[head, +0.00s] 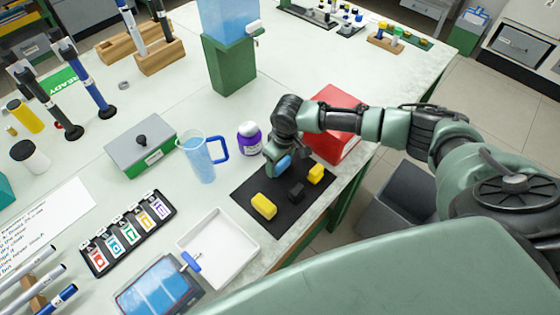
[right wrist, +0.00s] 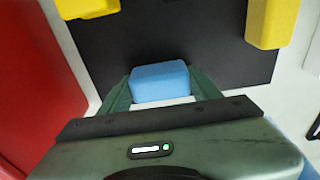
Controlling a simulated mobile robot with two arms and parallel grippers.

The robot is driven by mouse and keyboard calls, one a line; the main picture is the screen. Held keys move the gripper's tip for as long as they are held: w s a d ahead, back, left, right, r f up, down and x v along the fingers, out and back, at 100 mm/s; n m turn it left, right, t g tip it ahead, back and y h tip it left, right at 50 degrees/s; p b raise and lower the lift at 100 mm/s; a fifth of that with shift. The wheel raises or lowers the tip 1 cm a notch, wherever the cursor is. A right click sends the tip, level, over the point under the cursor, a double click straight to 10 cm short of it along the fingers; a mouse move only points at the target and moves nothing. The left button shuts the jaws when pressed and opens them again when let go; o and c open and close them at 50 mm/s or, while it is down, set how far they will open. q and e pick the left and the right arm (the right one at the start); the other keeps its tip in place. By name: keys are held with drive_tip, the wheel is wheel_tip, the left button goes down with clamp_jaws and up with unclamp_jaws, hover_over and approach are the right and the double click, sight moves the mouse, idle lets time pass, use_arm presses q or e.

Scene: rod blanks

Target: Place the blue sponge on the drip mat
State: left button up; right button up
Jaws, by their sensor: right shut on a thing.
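The blue sponge (head: 283,165) is between the fingers of my right gripper (head: 279,168), which is shut on it. The sponge also shows between the green fingers in the right wrist view (right wrist: 160,82). The black drip mat (head: 285,216) lies near the table's front edge, and my right gripper is over its far part. I cannot tell whether the sponge touches the mat. My left gripper is not in view.
A red box (head: 336,104) stands just beyond the mat, close to my right arm. A white tray (head: 219,236) lies nearer. The mat's front right part is bare.

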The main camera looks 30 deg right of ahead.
sight(284, 164)
drive_tip(key=shift+f, duration=0.15)
drive_tip(key=o, duration=1.2)
wheel_tip(284, 164, up, 12)
drive_tip(key=s+b, duration=0.1)
drive_tip(key=shift+s+d, duration=0.2)
drive_tip(key=shift+d, duration=0.05)
